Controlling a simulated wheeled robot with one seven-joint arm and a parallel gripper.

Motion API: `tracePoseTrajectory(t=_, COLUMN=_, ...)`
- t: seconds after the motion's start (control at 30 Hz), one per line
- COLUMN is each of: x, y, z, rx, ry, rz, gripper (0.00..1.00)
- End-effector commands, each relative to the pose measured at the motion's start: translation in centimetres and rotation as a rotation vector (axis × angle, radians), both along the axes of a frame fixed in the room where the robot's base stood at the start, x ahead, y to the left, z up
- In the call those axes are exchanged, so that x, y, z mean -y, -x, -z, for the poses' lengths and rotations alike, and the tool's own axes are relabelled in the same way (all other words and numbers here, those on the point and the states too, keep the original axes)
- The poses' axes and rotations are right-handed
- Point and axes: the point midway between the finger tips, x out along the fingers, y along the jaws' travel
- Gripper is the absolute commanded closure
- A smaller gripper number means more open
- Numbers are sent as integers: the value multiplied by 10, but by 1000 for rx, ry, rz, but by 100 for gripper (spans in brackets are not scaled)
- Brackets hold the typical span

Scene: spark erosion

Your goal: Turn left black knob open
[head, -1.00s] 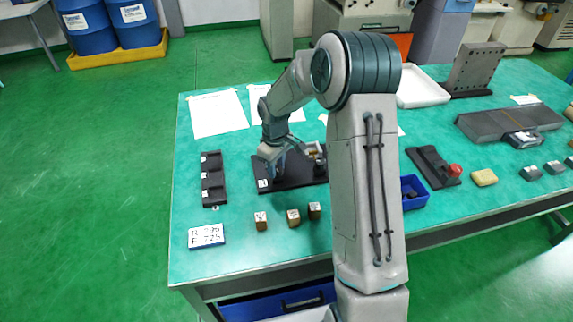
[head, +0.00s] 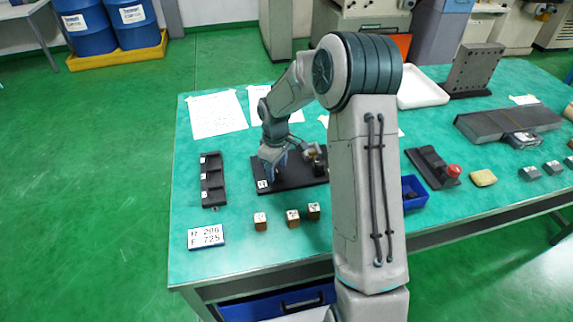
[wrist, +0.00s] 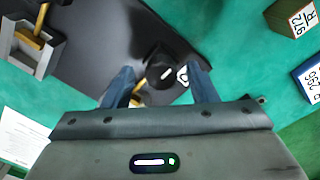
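The black knob (wrist: 160,68) shows in the wrist view with a white mark on its top, on the edge of a dark board (wrist: 100,35). A brass-coloured bar (wrist: 139,98) lies at its lower left. My gripper (wrist: 162,76) is open, with one blue finger on each side of the knob and visible gaps. I cannot tell how deep the fingertips reach beside it. In the head view my gripper (head: 270,172) is low over the left part of the dark board (head: 292,182), and hides the knob.
A grey fixture with a brass bar (wrist: 30,45) stands farther along the board. Several small labelled blocks (head: 292,218) stand in front of it. A black tray (head: 212,180) lies left, a blue bin (head: 413,190) right.

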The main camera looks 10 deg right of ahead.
Motion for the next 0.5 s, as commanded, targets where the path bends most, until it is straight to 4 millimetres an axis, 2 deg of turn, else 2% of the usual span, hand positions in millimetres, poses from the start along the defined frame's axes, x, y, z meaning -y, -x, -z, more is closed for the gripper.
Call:
tracePoseTrajectory(t=0.13, x=-1, y=0, z=-2, rx=1, ry=-1, rz=0, gripper=48)
tracePoseTrajectory(t=0.27, x=-1, y=0, z=-17, rx=2, ry=-1, rz=1, gripper=48)
tracePoseTrajectory(t=0.5, x=0, y=-1, z=-70, rx=5, ry=1, rz=1, gripper=48)
